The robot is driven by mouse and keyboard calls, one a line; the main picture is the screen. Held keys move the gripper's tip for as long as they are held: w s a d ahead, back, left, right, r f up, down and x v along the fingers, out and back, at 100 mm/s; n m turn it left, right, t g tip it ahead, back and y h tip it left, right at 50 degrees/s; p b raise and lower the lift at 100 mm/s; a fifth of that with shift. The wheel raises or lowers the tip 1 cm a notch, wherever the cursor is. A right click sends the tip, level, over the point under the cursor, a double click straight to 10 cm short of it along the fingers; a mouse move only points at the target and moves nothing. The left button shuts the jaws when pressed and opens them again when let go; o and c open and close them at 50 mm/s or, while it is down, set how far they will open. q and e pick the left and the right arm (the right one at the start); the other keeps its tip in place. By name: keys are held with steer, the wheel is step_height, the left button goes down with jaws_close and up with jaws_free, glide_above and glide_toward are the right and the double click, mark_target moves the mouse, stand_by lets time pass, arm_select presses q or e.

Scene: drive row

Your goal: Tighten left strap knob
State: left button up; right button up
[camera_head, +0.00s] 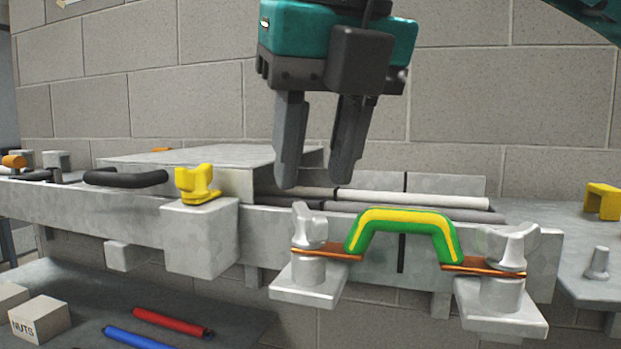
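The left strap knob (309,228) is a pale grey winged knob on a round post. It stands on a small ledge at the front of the metal bench, at the left end of a copper strap (340,256). A similar right knob (512,245) stands at the right end of another copper strap piece (478,264). A green and yellow handle (402,218) arches between the two. My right gripper (314,186) hangs above and slightly behind the left knob, fingers pointing down. The fingers are apart with nothing between them. My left gripper is not seen.
Behind the left knob, grey and white rods (412,198) lie in a trough. A yellow knob (197,185) sits on a block to the left. A yellow bracket (602,201) is at far right. Below are a NUTS box (40,320) and red (172,321) and blue (138,338) rods.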

steer(key=p+v, duration=0.1)
steer(key=v, duration=0.8)
steer(key=shift+p, duration=0.35)
steer(key=shift+f, duration=0.1)
steer(key=shift+s, duration=0.1)
